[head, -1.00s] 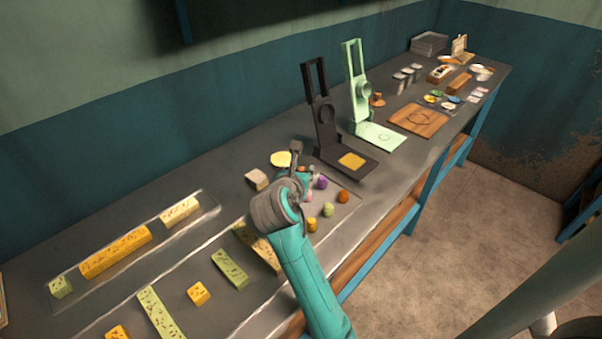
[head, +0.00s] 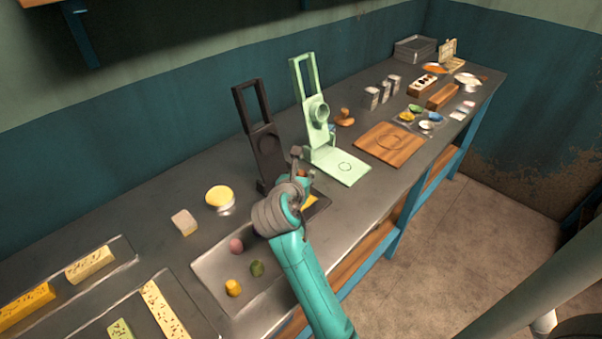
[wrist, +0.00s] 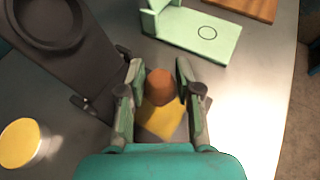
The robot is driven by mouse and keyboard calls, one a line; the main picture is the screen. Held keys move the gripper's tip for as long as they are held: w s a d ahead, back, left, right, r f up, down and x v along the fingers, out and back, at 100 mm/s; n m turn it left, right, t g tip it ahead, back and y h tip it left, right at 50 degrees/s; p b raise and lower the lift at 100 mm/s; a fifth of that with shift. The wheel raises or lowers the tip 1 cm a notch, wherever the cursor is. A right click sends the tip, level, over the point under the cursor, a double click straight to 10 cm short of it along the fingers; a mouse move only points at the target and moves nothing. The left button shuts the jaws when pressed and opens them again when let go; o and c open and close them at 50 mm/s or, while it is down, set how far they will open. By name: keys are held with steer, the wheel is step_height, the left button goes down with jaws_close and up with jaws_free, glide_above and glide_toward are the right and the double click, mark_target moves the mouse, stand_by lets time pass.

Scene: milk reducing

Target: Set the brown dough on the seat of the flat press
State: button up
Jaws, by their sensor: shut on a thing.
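The brown dough (wrist: 160,87) is a small rounded lump between the two fingers of my gripper (wrist: 160,75) in the wrist view. My gripper is shut on it. In the head view my gripper (head: 301,172) is over the base of the dark press (head: 267,150), and the dough is not clearly seen there. The dark press has its lid raised, with a round recess (wrist: 48,18). A yellow square sheet (wrist: 163,120) lies on its base, below the dough. The gap between dough and sheet is hard to judge. My arm hides part of the base.
A light green press (head: 318,118) with a raised lid stands just right of the dark one. A wooden board (head: 391,145) lies beyond it. A tray (head: 210,268) with pink, green and yellow dough is to the left. A round tin with yellow top (head: 220,197) stands behind it.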

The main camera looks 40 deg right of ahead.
steer(key=shift+f, duration=3.15)
steer(key=shift+f, duration=0.35)
steer(key=o, duration=1)
steer(key=v, duration=1.2)
